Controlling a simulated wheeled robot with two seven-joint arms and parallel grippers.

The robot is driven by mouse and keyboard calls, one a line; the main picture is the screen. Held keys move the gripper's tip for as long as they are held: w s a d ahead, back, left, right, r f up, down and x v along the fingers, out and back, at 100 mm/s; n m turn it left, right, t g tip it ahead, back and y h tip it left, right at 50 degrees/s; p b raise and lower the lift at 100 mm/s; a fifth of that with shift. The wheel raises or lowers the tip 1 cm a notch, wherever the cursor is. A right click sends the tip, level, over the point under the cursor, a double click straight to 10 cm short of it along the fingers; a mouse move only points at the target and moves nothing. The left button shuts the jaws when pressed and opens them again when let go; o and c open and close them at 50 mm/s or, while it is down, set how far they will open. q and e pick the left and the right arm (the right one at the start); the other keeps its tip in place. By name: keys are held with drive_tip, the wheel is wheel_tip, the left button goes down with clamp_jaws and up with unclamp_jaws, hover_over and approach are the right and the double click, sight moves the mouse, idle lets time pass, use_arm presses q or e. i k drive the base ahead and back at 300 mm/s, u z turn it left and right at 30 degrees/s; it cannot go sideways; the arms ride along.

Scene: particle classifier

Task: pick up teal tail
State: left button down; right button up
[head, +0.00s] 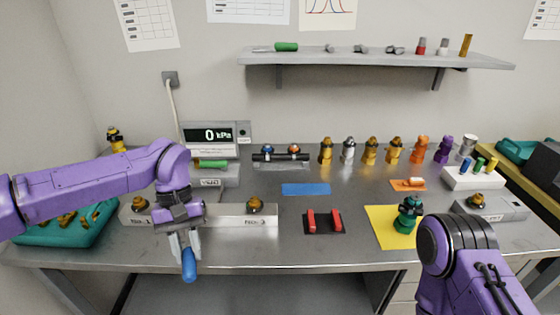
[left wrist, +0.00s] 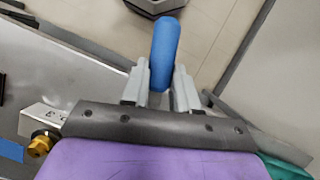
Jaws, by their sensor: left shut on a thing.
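My left gripper (head: 186,250) is shut on a blue rounded handle (head: 189,265), which hangs down in front of the table's front edge. In the left wrist view the blue handle (left wrist: 166,50) sticks out between the two grey fingers of the gripper (left wrist: 160,85). I cannot make out a part that is plainly a teal tail. A teal tray (head: 62,236) with brass parts lies at the left. My right gripper is out of view.
A grey block marked with text (head: 233,218) lies behind my left gripper. Red-handled jaws on a dark pad (head: 323,222) are at the middle front. A blue strip (head: 306,189) lies behind them. Several fittings stand along the back. A wall shelf (head: 370,60) hangs above.

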sight(405, 223)
drive_tip(key=u, duration=2.35)
drive_tip(key=k, duration=1.35)
drive_tip(key=z, duration=2.3)
drive_tip(key=i, duration=0.1)
drive_tip(key=u, duration=0.05)
